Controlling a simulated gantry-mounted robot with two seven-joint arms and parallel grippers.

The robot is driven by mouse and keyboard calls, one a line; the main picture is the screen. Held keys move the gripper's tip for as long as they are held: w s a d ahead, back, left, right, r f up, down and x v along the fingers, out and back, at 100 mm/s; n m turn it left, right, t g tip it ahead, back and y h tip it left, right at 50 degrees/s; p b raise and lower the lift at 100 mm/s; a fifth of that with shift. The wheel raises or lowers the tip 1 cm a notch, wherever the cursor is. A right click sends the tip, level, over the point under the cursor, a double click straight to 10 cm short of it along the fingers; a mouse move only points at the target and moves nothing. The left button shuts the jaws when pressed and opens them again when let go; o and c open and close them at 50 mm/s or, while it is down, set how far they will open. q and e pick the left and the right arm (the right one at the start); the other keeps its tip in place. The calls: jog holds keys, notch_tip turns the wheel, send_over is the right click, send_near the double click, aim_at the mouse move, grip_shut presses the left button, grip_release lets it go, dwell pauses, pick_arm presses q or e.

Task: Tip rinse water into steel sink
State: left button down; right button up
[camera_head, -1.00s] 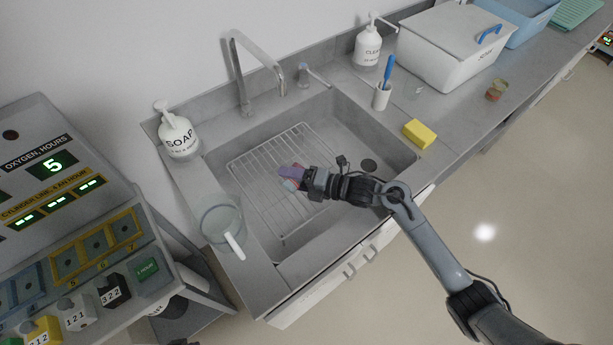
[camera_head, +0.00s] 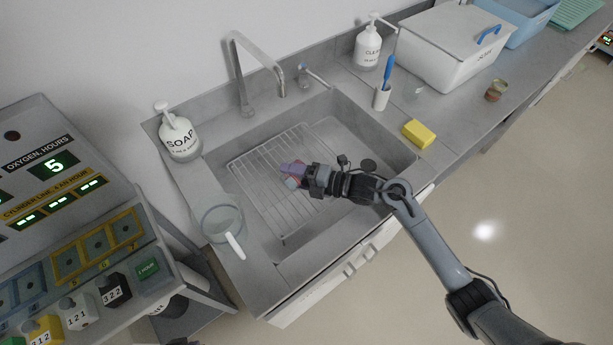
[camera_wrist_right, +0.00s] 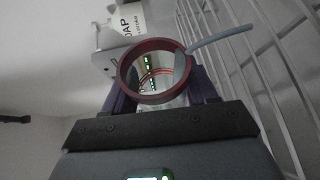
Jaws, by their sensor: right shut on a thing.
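The grey steel sink (camera_head: 352,140) is set in the counter, with a wire rack (camera_head: 268,205) across its left part. My right gripper (camera_head: 297,176), with purple fingers, is over the rack inside the sink's outline. It is shut on a small round cup with a dark-red rim (camera_wrist_right: 150,72), mostly hidden in the head view. In the right wrist view the cup's round opening or end faces the camera, and a pale-blue stem (camera_wrist_right: 222,40) sticks out to the right. I cannot make out any water in it. My left gripper is not in view.
A faucet (camera_head: 243,85) stands behind the sink. A soap bottle (camera_head: 180,138) and a clear jug (camera_head: 222,221) with a white handle stand on its left edge. A yellow sponge (camera_head: 419,133), brush holder (camera_head: 382,97) and lidded white bin (camera_head: 455,45) are on the right.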

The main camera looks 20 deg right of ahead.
jog(key=shift+d+r+m, duration=0.1)
jog(key=shift+r+m, duration=0.3)
jog(key=shift+r, duration=0.25)
jog(key=shift+w+r+m+y, duration=0.1)
jog(key=shift+m+y, duration=0.2)
dwell(0.6)
jog(key=f+n, duration=0.1)
jog(key=f+b, duration=0.1)
jog(key=a+f+n+h, duration=0.1)
jog(key=shift+s+n, duration=0.3)
jog(key=shift+s, duration=0.05)
jog(key=shift+s+a+h, duration=0.1)
jog(key=shift+a+h, duration=0.1)
jog(key=shift+h, duration=0.1)
jog(key=shift+n, duration=0.3)
